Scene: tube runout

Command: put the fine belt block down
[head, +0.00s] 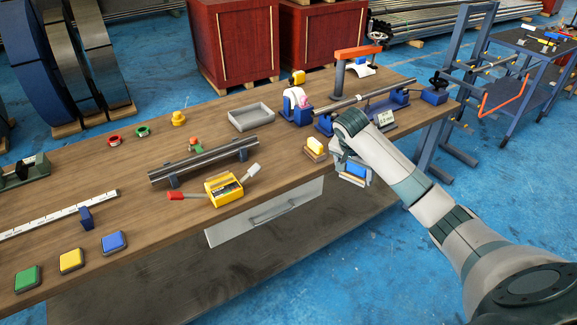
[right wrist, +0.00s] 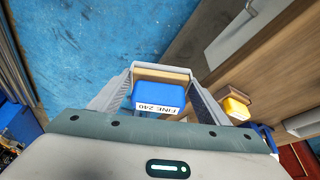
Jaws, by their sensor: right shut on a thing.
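The fine belt block (right wrist: 158,94) is blue with a tan layer, and its white label reads "FINE 240". My right gripper (right wrist: 155,88) is shut on it, one finger on each side. In the head view the held block (head: 352,179) shows below my right gripper (head: 354,168), just off the front edge of the workbench (head: 300,172), apart from the top. A similar yellow block (head: 315,146) sits near that edge, left of the gripper; it also shows in the right wrist view (right wrist: 236,107). My left gripper is not in view.
A tube rig with blue supports (head: 325,123) stands behind the gripper. A grey tray (head: 251,116), a tube on a stand (head: 205,160) and a yellow box (head: 223,189) are further left. Some bare bench top lies between the yellow block and the tube stand.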

